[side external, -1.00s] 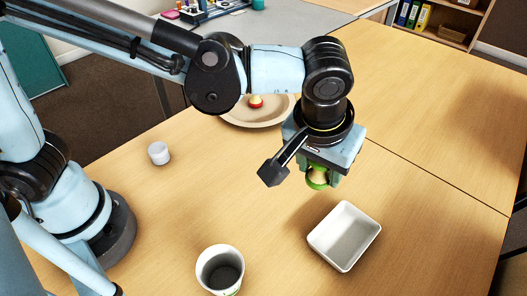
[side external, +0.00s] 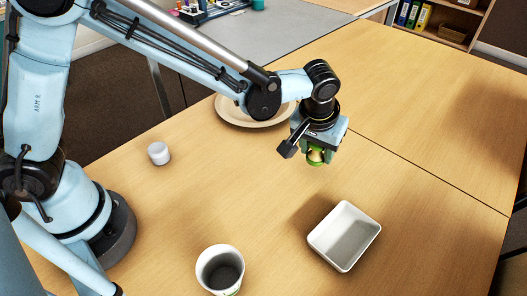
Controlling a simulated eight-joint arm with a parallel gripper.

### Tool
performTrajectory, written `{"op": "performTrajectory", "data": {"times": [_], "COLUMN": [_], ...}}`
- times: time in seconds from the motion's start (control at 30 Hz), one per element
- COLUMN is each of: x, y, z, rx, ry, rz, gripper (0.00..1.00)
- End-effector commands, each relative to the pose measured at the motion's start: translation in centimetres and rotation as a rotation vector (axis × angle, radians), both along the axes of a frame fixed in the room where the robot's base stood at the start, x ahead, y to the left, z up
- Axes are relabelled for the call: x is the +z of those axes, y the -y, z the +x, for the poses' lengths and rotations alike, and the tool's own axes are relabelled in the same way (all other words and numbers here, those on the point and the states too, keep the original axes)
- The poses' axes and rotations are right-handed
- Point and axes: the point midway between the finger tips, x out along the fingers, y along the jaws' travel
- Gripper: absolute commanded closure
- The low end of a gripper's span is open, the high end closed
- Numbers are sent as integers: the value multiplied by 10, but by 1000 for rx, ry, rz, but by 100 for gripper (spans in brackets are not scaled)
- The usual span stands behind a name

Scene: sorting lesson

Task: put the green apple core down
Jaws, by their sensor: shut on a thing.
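The green apple core (side external: 316,158) is held between the fingers of my gripper (side external: 318,152). Its green end and pale middle show below the fingers; the rest is hidden by them. My gripper is shut on the core and appears to hold it above the wooden table (side external: 420,190), behind the white rectangular tray. A round beige plate (side external: 233,114) lies behind and to the left, partly hidden by my arm.
The white tray (side external: 316,240) looks empty. A white cup (side external: 220,268) with a dark inside stands at the front. A small white pot (side external: 159,153) stands at the left. The table to the right is clear.

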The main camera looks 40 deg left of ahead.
Motion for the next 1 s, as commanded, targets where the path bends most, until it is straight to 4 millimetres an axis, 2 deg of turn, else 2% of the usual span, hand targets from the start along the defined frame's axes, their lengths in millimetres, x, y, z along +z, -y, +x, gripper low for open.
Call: {"op": "performTrajectory", "data": {"times": [0.1,0.2,0.6,0.63,0.7,0.8,1.0], "x": [-17,-26,-30,-30,-30,-30,-30], "y": [0,0,0,0,0,0,0], "z": [0,0,0,0,0,-1,-1], "rx": [0,0,0,0,0,1,1], "ry": [0,0,0,0,0,0,0], "rz": [0,0,0,0,0,0,0], "gripper": [84,84,84,53,42,28,28]}}
